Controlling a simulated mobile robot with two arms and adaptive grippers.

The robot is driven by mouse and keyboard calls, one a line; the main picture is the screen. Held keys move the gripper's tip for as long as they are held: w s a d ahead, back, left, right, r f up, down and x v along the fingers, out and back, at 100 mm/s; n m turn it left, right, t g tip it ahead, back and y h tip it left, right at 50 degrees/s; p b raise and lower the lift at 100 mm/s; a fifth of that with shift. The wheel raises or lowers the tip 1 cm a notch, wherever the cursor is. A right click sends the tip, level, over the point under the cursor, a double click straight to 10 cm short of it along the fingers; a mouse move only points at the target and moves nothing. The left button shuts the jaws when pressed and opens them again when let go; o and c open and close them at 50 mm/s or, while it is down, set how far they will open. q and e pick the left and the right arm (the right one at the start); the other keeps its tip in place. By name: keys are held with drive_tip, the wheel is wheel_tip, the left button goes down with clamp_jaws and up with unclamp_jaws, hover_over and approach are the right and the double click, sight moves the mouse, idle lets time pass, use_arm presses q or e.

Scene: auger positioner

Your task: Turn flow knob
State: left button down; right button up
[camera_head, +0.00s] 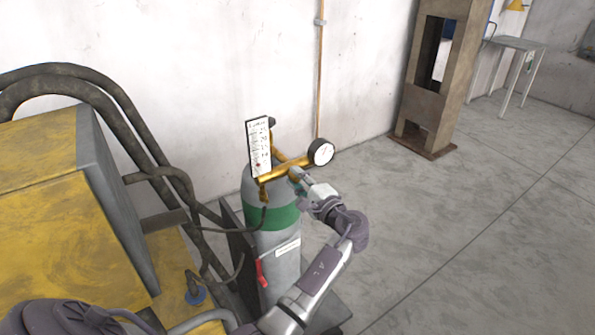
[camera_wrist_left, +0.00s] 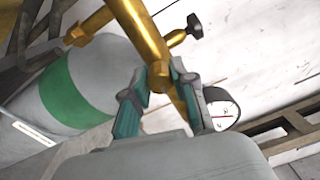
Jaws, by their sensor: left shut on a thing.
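A grey gas cylinder (camera_head: 259,245) with a green band stands upright in the middle of the head view. On top is a brass regulator (camera_head: 285,170) with a round gauge (camera_head: 322,152) and a white flow meter plate (camera_head: 259,147). My left gripper (camera_head: 297,175) reaches the regulator's front. In the left wrist view the teal fingers of my left gripper (camera_wrist_left: 158,90) are closed around a brass flow knob (camera_wrist_left: 158,76), one finger on each side. The fingers partly hide the knob. A black knob (camera_wrist_left: 194,26) on the brass fitting stands clear of the fingers. My right gripper is not in view.
A yellow machine (camera_head: 60,220) with thick dark hoses (camera_head: 110,90) is at the left. A thin hose runs beside the cylinder. A white wall is close behind. A brown metal frame (camera_head: 432,80) stands at the back right. The floor on the right is clear.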

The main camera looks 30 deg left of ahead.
use_arm(q)
drive_tip(key=m+p, duration=0.3)
drive_tip(key=m, duration=0.1)
drive_tip(key=shift+r, duration=0.15)
drive_tip(key=shift+m+p, duration=0.35)
drive_tip(key=shift+m, duration=0.15)
drive_tip(key=c, duration=0.9)
unclamp_jaws()
drive_tip(key=shift+f, duration=0.2)
drive_tip(key=shift+d, duration=0.15)
drive_tip(key=v, duration=1.1)
drive_tip(key=shift+s+d, duration=0.25)
drive_tip(key=shift+d, duration=0.05)
